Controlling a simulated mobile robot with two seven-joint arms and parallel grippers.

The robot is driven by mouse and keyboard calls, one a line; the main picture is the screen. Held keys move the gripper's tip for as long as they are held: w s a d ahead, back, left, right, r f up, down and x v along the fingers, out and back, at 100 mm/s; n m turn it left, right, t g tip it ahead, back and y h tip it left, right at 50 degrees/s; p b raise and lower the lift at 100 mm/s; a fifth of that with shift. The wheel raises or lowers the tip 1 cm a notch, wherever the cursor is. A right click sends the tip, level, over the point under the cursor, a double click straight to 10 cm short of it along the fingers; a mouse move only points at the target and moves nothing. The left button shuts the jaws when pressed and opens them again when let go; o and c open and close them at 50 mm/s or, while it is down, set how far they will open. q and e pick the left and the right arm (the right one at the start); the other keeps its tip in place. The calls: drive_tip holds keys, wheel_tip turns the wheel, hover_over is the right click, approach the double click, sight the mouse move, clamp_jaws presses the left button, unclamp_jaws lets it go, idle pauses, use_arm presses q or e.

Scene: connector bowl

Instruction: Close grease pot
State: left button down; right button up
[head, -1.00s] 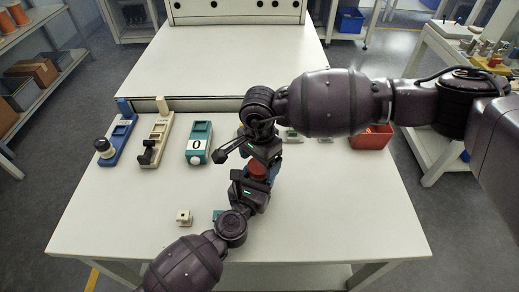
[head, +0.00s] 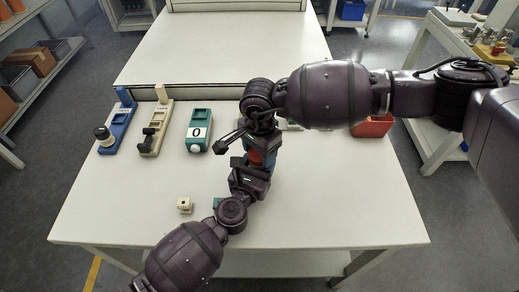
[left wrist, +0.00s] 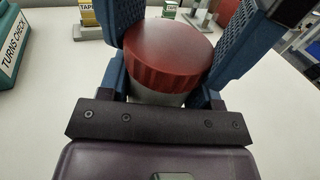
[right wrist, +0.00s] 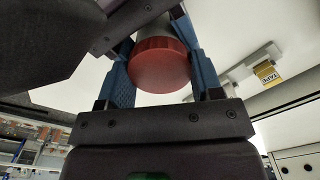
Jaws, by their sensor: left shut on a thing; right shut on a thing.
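The grease pot shows in the left wrist view as a pale grey body (left wrist: 155,97) under a ridged red lid (left wrist: 168,45). My left gripper (head: 258,172) is shut on the pot body from below, its blue fingers on both sides. My right gripper (head: 262,146) comes from above and is shut on the lid, which shows large between its blue fingers in the right wrist view (right wrist: 160,66). The lid sits over the top of the body, in line with it. I cannot tell how tightly it is seated. In the head view the grippers hide most of the pot.
On the white table (head: 330,205) stand a blue fixture (head: 117,132), a beige fixture (head: 155,132) and a teal box (head: 199,131). A small cream block (head: 185,205) lies near the front. A red bin (head: 372,126) is at the right. The table's front right is clear.

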drive_tip(key=o, duration=1)
drive_tip(key=shift+r, duration=0.1)
drive_tip(key=shift+r, duration=2.2)
drive_tip(key=shift+r, duration=1.75)
drive_tip(key=shift+f, duration=4.05)
drive_tip(key=shift+c, duration=0.6)
